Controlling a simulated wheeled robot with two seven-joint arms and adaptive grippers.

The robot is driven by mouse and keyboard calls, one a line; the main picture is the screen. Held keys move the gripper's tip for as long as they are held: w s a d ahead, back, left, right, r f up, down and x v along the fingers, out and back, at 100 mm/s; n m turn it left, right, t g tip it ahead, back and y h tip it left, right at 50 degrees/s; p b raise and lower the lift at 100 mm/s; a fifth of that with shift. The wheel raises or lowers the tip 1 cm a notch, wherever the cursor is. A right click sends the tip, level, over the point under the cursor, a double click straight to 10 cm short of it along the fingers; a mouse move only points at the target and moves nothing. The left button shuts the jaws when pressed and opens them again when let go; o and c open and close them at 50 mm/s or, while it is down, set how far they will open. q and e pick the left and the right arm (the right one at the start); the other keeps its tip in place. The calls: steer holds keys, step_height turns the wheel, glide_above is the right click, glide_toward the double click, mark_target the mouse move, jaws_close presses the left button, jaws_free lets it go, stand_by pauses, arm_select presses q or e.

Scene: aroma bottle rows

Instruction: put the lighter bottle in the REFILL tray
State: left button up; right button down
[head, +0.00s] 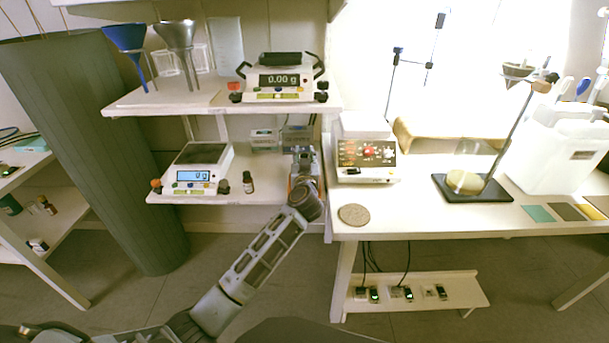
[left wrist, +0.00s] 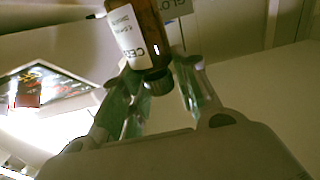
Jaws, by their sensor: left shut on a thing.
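My left gripper (head: 301,157) reaches up to the right end of the lower shelf. In the left wrist view its fingers (left wrist: 160,95) are shut on an amber bottle (left wrist: 150,30) with a black cap and a white label starting "CED". I cannot make out the held bottle in the head view. Another small dark bottle (head: 248,183) with a white label stands upright on the lower shelf, left of my gripper. Two small trays stand at the back of that shelf, a left one (head: 264,141) and a right one (head: 298,131) partly behind my gripper. Their labels are unreadable.
A balance (head: 197,176) reading 0 g stands left of the loose bottle. Another balance (head: 279,82) and funnels (head: 177,38) are on the upper shelf, close above. The white table (head: 440,215) with a red-display device (head: 366,153) is just right of my gripper.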

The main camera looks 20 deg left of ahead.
arm_select(q)
steer(key=shift+f, duration=0.75)
arm_select(e)
steer(key=shift+a+r, duration=0.1)
steer(key=shift+r, duration=0.55)
arm_select(q)
steer(key=shift+f+b, duration=0.1)
steer(key=shift+b, duration=0.2)
steer(key=shift+f, duration=0.4)
steer(key=shift+f+b, duration=0.6)
steer(key=shift+f, duration=0.3)
steer(key=shift+f+b, duration=0.6)
steer(key=shift+f, duration=0.15)
arm_select(e)
steer(key=shift+w+a+f+t+y, duration=0.2)
steer(key=shift+a+f+t+y, duration=0.1)
steer(key=shift+a+f+t, duration=0.2)
